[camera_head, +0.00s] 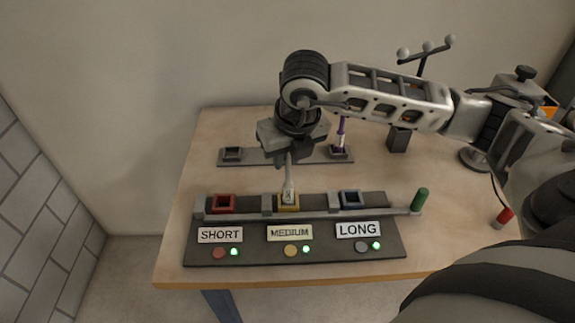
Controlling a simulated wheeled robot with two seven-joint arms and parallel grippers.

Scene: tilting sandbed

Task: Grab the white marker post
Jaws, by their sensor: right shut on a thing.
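The white marker post (289,183) stands nearly upright, slightly tilted, at the yellow socket (281,207) behind the MEDIUM label. Its lower end overlaps the socket; I cannot tell how deep it sits. My right gripper (288,160) points down from above and is shut on the upper part of the post, which it partly hides. My left gripper is not in view.
A red socket (213,204) and a blue socket (341,199) flank the yellow one on the dark panel (325,252). A bar with a green handle (419,200) crosses it. Behind, a purple post (341,135) stands in a rack (268,156).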

